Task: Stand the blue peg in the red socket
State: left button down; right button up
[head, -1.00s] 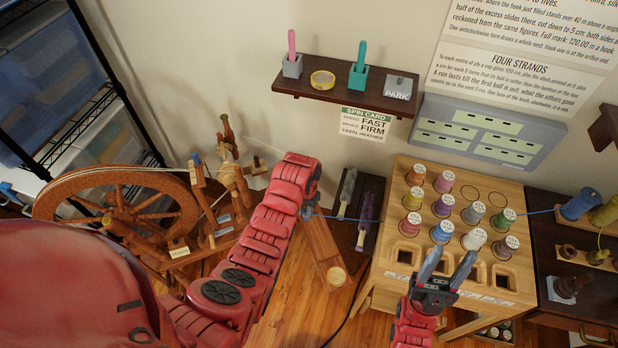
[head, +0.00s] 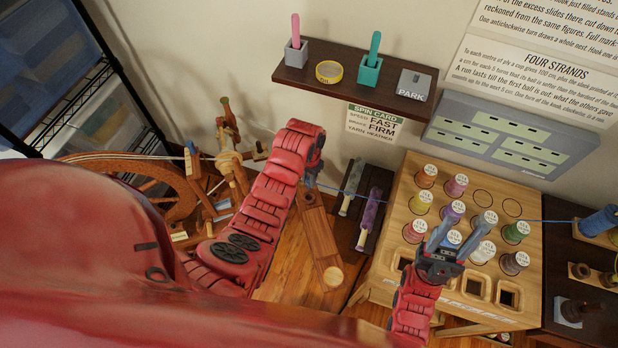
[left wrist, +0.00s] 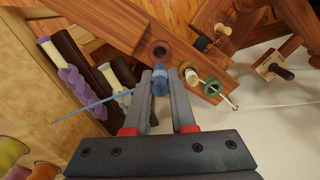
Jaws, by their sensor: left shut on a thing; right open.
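In the left wrist view, my left gripper (left wrist: 160,95) is shut on the blue peg (left wrist: 160,82), a short blue cylinder held between the fingertips. A reddish-brown ring with a dark hole, which looks like the red socket (left wrist: 161,51), sits in a wooden plank just beyond the peg. The peg appears apart from it, though the gap is hard to judge. My right gripper (head: 456,226) is open over the spool rack (head: 400,190).
A blue strand (left wrist: 90,105) runs from near the peg to the left. A pale peg (left wrist: 191,76) and a green ring (left wrist: 211,86) stand beside the socket. A spinning wheel (head: 165,190) is at left, a wall shelf (head: 345,88) above. Purple yarn (head: 371,208) lies on a dark board.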

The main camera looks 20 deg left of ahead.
aim_at(308, 188)
pick_arm(q)
jog(key=shift+f+b, duration=0.3)
jog(key=shift+f, duration=0.25)
jog(key=shift+f+b, duration=1.6)
jog(key=shift+f, duration=0.8)
jog(key=shift+b, duration=0.3)
jog(key=shift+f+b, duration=1.1)
jog(key=shift+f, duration=0.5)
jog(key=c, duration=0.7)
grip_release()
jog(key=shift+r, duration=0.1)
